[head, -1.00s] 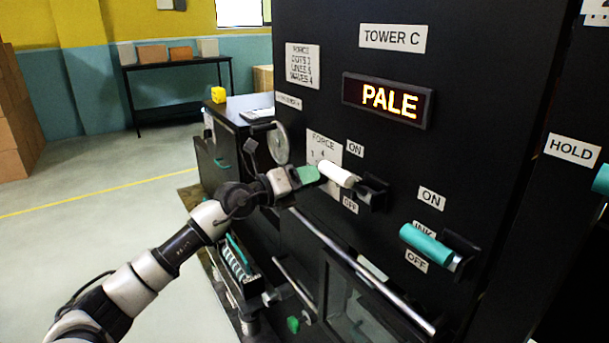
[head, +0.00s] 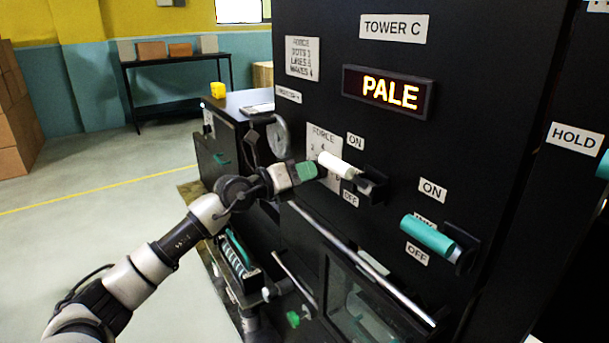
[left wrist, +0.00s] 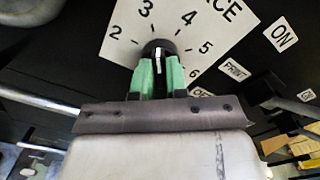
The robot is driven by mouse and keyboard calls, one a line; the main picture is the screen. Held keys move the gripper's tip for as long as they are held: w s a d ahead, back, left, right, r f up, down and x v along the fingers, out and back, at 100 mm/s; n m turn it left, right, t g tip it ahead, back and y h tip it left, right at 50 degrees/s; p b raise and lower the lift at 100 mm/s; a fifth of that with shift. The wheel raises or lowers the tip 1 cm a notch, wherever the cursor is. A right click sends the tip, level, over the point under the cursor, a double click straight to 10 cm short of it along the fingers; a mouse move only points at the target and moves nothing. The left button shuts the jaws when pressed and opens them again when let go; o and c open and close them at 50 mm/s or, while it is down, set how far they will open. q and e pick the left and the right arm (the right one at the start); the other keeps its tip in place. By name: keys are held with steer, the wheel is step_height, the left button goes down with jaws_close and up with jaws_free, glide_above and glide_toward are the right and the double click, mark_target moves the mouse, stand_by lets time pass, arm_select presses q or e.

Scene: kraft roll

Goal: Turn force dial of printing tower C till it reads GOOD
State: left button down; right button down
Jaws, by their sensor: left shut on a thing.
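Printing tower C (head: 480,60) is a black cabinet, and its lit display (head: 389,93) reads PALE. The force dial's white scale plate (head: 322,143) is partly covered by my left gripper in the head view. In the left wrist view the plate (left wrist: 205,30) shows marks 2 to 6. The dark dial knob (left wrist: 158,46) with a white line sits between the green fingertips of my left gripper (left wrist: 158,76). The gripper is shut on the knob; the exact mark it points at is hard to tell. My right gripper is not in view.
A white-handled PRINT lever (head: 338,166) stands close right of the gripper, with a teal INK lever (head: 428,236) lower right. A printed FORCE chart (head: 303,58) is above. A metal bar (head: 360,262) runs below.

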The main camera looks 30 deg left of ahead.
arm_select(q)
steer(key=shift+m+b, duration=3.05)
steer(key=shift+m, duration=0.65)
steer(key=c, duration=1.1)
jaws_free()
steer(key=shift+c, duration=0.2)
steer(key=b+v, duration=0.8)
steer(key=v, duration=0.3)
